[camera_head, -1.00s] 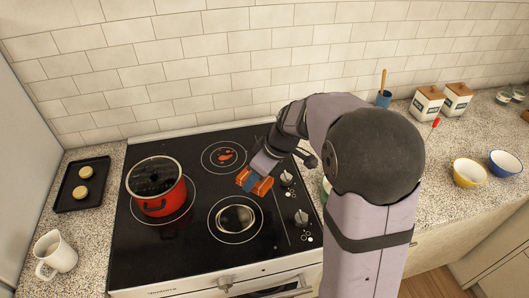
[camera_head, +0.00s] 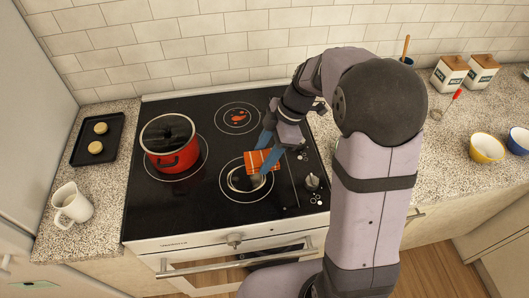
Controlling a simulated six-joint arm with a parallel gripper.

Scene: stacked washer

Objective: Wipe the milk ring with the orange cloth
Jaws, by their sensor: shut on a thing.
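The orange cloth (camera_head: 261,161) is folded, with pale stripes, and my gripper (camera_head: 273,150) is shut on it with its blue fingers. The milk ring (camera_head: 240,182) is a whitish round mark on the front right burner of the black cooktop. The cloth is over the upper right part of this ring and hides some of it. I cannot tell whether the cloth presses on the glass.
A red pot (camera_head: 172,155) with a glass lid stands on the left burner. A red-orange spill (camera_head: 238,118) lies on the back right burner. Stove knobs (camera_head: 312,181) are at the right. A white pitcher (camera_head: 72,204) and a dark tray (camera_head: 98,140) stand on the left counter.

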